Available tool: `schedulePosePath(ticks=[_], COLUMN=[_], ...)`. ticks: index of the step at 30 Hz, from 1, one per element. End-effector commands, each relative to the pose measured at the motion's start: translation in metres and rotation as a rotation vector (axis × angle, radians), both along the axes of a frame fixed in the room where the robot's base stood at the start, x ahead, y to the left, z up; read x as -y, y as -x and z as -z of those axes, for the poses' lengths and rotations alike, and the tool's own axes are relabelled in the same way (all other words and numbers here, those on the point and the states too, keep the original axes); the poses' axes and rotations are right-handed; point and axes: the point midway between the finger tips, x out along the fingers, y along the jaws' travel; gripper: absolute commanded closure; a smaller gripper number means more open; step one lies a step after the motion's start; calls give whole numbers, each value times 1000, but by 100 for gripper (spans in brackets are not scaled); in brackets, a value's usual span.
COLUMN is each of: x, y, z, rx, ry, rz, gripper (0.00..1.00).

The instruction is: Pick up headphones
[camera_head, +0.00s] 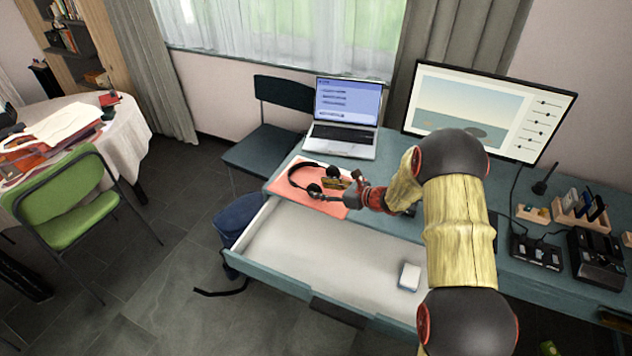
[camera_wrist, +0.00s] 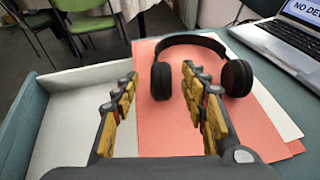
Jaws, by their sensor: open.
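Black headphones (camera_head: 316,178) lie on a salmon-coloured folder (camera_head: 306,196) at the left end of the desk. In the wrist view the headphones (camera_wrist: 193,40) lie with the band away from me and the two ear cups nearer. My gripper (camera_head: 345,180) is beside the headphones, at their right in the head view. In the wrist view my gripper (camera_wrist: 160,82) is open and empty. Its left finger is over the folder's left edge by the drawer; its right finger is in front of the gap between the ear cups. I cannot tell whether either finger touches them.
An open drawer (camera_head: 290,240) juts out below the desk, with a small white item (camera_head: 409,276) inside. A laptop (camera_head: 345,118) stands behind the folder, and a monitor (camera_head: 487,105) stands to the right. A dark chair (camera_head: 262,155) is at the desk's left end.

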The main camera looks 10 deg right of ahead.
Motion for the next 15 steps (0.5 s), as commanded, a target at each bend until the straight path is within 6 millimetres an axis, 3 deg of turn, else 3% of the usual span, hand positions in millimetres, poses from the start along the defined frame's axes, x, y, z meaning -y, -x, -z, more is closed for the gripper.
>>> schedulePosePath(ticks=[15], x=[-34], y=[-39], z=[29], rx=[1], ry=[1], rz=[-4], gripper=[56])
